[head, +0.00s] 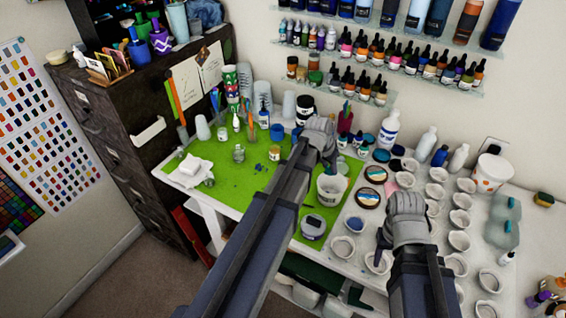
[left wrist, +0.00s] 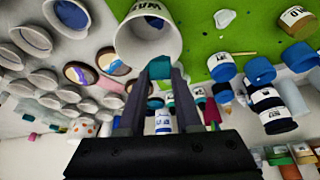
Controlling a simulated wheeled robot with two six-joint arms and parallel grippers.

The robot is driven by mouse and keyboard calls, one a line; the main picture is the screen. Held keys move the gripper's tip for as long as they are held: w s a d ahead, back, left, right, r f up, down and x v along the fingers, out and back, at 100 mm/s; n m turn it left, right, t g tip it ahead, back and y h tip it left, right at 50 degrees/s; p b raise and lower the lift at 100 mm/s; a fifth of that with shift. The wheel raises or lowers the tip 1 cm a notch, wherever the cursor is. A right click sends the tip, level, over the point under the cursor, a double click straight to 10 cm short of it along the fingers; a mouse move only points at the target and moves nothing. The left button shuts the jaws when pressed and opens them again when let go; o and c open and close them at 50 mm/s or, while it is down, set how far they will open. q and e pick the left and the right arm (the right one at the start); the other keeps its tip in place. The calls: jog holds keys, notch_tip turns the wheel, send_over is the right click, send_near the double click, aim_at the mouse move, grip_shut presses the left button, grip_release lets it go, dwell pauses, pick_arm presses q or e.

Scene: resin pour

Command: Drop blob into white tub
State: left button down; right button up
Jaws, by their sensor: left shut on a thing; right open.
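The white tub (head: 327,190) stands on the green mat in the head view, its open top facing up. It also shows in the left wrist view (left wrist: 137,35), just beyond the fingertips. My left gripper (head: 327,158) is over the tub's far side in the head view. In the left wrist view my left gripper (left wrist: 159,72) is shut on a small teal blob (left wrist: 159,68), close by the tub's rim. Whether the blob is directly over the opening is hard to tell. My right gripper (head: 384,241) is open over the white cups, its fingers partly hidden by its wrist.
Several white cups (head: 459,220) fill the bench at the right. Two round coasters (head: 369,197) lie between the arms. Bottle shelves (head: 390,65) line the wall behind.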

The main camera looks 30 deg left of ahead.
aim_at(327, 174)
pick_arm(q)
notch_tip(327, 174, down, 4)
jog(key=b, duration=0.3)
jog(key=shift+f, duration=0.15)
jog(key=c, duration=0.5)
grip_release()
jog(key=shift+r, duration=0.2)
jog(key=p+v, duration=0.7)
jog(key=shift+s+a+r, duration=0.1)
jog(key=shift+s+r, duration=0.1)
jog(key=shift+r, duration=0.05)
